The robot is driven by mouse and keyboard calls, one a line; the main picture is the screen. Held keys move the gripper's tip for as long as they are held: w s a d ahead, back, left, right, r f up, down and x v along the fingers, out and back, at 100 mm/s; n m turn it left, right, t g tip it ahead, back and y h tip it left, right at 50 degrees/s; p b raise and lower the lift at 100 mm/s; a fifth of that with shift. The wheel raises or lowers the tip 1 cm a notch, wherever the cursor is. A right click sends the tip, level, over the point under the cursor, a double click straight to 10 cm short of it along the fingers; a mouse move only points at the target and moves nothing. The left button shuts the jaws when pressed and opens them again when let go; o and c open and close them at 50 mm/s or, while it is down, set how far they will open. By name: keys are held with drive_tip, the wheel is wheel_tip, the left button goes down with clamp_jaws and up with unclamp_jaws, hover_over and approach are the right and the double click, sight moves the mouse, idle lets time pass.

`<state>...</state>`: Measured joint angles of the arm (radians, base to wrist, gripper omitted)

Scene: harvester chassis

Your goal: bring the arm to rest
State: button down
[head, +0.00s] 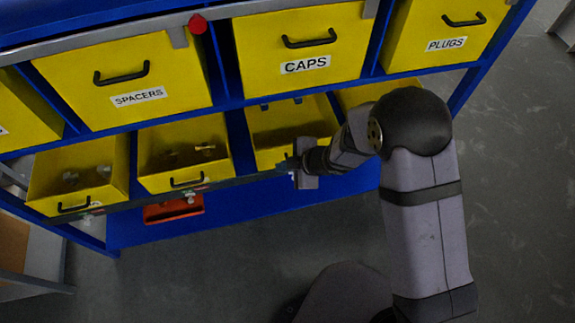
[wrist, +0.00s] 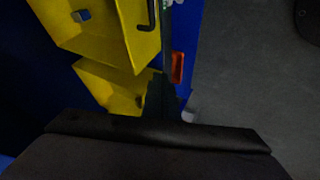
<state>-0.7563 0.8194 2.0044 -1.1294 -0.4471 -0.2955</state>
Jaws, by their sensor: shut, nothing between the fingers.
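My gripper (head: 286,164) is at the front of the lower row of yellow bins in the head view, close to the bin below the CAPS drawer. Its fingers are together with nothing visible between them. In the wrist view the dark fingers (wrist: 161,97) point toward the bins and are hard to make out in the shadow. My arm is bent at the elbow and reaches left from the right side of the head view. Whether the gripper touches the bin's front cannot be told.
A blue rack holds yellow drawers labelled SPACERS (head: 140,75), CAPS (head: 300,40) and PLUGS (head: 430,30). Open lower bins (head: 60,195) hold small metal parts. A red tray (head: 173,211) sits underneath. Grey floor (head: 520,200) is clear on the right.

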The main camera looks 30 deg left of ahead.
drive_tip(key=shift+v, duration=1.3)
